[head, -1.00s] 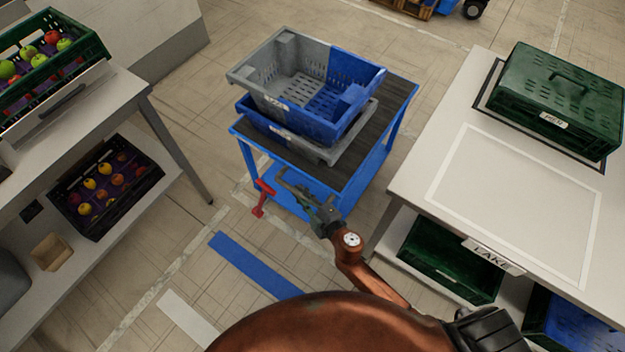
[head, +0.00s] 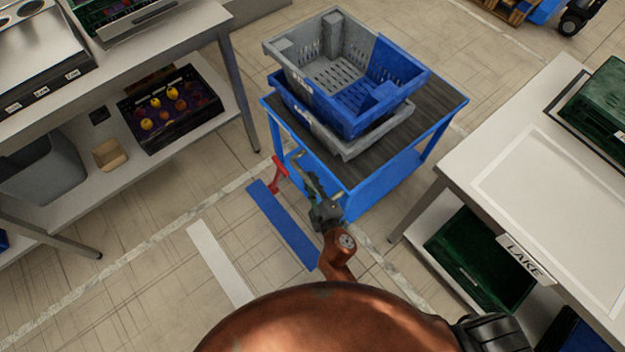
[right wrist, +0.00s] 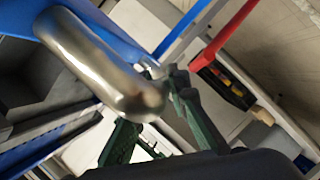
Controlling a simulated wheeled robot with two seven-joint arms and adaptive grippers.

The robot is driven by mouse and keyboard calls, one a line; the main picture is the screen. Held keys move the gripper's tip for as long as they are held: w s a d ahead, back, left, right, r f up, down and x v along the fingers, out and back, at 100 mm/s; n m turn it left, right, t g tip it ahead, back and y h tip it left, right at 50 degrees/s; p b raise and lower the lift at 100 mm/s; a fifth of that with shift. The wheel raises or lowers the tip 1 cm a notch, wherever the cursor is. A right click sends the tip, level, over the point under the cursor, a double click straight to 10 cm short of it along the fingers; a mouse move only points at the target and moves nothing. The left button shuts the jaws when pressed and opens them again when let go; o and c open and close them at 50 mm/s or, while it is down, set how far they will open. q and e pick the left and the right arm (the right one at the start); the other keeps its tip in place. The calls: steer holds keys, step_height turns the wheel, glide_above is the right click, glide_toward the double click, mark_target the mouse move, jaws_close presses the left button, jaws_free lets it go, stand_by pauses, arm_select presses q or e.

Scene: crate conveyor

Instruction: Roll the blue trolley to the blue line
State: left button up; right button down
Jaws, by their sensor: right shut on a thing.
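The blue trolley (head: 390,176) stands on the floor with a dark ribbed top. Its near side is close to the upper right edge of the blue line (head: 283,225), and its red lever (head: 278,174) hangs beside the line's far end. My right gripper (head: 312,185) is at the trolley's near side, shut on the metal handle, which shows large in the right wrist view (right wrist: 95,65). Green finger parts (right wrist: 155,125) sit by the handle there. The wheels are mostly hidden. My left gripper is not in view.
Two stacked grey-and-blue crates (head: 345,75) ride on the trolley. A white table (head: 480,185) labelled LAKE stands close on the right, a bench (head: 165,30) on the left. A white line (head: 218,262) lies left of the blue one. Floor around both lines is clear.

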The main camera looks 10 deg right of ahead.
steer(key=c, duration=1.8)
jaws_free()
steer(key=shift+c, duration=0.2)
steer(key=v, duration=1.2)
